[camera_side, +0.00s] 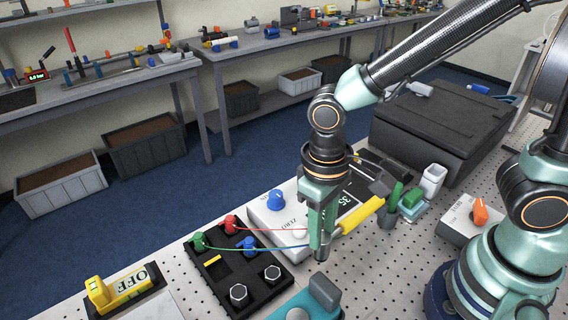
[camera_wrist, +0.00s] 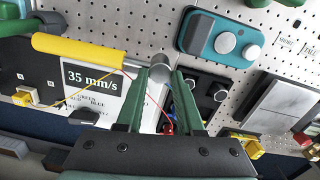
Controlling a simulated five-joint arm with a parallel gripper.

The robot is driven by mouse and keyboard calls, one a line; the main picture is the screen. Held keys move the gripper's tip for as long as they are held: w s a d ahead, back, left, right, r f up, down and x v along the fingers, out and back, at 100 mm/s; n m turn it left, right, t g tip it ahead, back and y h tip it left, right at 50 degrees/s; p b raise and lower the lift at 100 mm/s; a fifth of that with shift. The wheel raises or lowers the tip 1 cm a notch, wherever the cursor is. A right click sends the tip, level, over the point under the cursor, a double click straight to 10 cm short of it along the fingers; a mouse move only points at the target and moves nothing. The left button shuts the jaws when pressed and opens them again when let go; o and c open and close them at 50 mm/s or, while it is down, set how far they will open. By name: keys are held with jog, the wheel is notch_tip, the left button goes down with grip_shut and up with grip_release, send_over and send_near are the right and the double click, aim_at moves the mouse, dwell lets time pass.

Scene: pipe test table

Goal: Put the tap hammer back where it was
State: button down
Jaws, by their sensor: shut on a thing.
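The tap hammer has a yellow handle (camera_side: 362,215) and a grey metal head. My gripper (camera_side: 322,240) is shut on it at the head end, above the table beside the white meter box (camera_side: 272,222). The handle slants up to the right in the side view. In the wrist view the yellow handle (camera_wrist: 80,50) points left, and the round grey head (camera_wrist: 160,68) lies at the green fingertips of my gripper (camera_wrist: 160,80). The fingers partly hide the head in the side view. I cannot tell which place the hammer came from.
A black panel (camera_side: 212,275) with coloured posts and hex bolts stands left, with thin red and green wires running right. A teal device (camera_side: 325,292) is in front. A green block (camera_side: 412,200), white cup (camera_side: 433,180), orange-knob box (camera_side: 475,218) and black case (camera_side: 440,130) stand right.

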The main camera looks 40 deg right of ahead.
aim_at(319, 251)
jog(key=shift+f, duration=2.55)
jog(key=shift+f, duration=0.65)
jog(key=shift+c, duration=2.3)
grip_release()
